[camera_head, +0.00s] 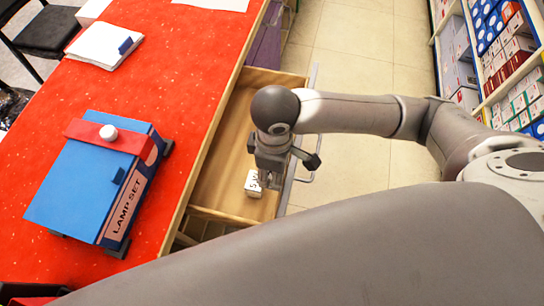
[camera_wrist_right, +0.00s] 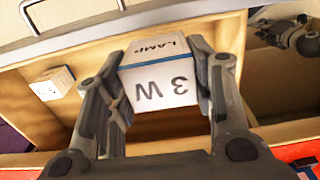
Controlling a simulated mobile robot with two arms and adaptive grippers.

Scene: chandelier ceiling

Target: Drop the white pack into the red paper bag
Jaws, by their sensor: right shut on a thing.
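The white pack (camera_wrist_right: 160,82) is a small box with a blue edge, marked "3 W" and "LAMP" in the right wrist view. The fingers of my right gripper (camera_wrist_right: 160,105) are shut on its two sides. In the head view my right gripper (camera_head: 268,180) hangs over an open drawer, with a white box marked "3 W" (camera_head: 252,184) at its fingertips, partly hidden by it. I see no red paper bag in either view. My left gripper is not identifiable in the head view.
The wooden drawer (camera_head: 222,172) stands open beside the red tabletop (camera_head: 190,40). A blue lamp set box (camera_head: 80,185) and a white stack (camera_head: 105,45) lie on the tabletop. Another white box (camera_wrist_right: 52,83) shows left in the wrist view. Stocked shelves (camera_head: 500,70) stand at right.

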